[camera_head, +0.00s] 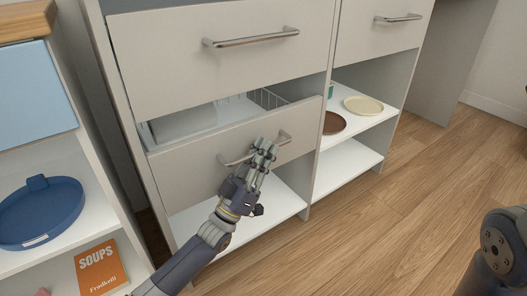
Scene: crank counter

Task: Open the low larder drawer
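The low larder drawer (200,160) is the pale front below a larger upper drawer. My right gripper is out of view; part of my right arm shows at the lower right.
The closed upper drawer (150,60) is directly above. Open shelves to the right hold a brown plate (333,123) and a cream plate (363,105). A blue round tray (40,215) and an orange soups book (100,268) are at left. Wooden floor in front is clear.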

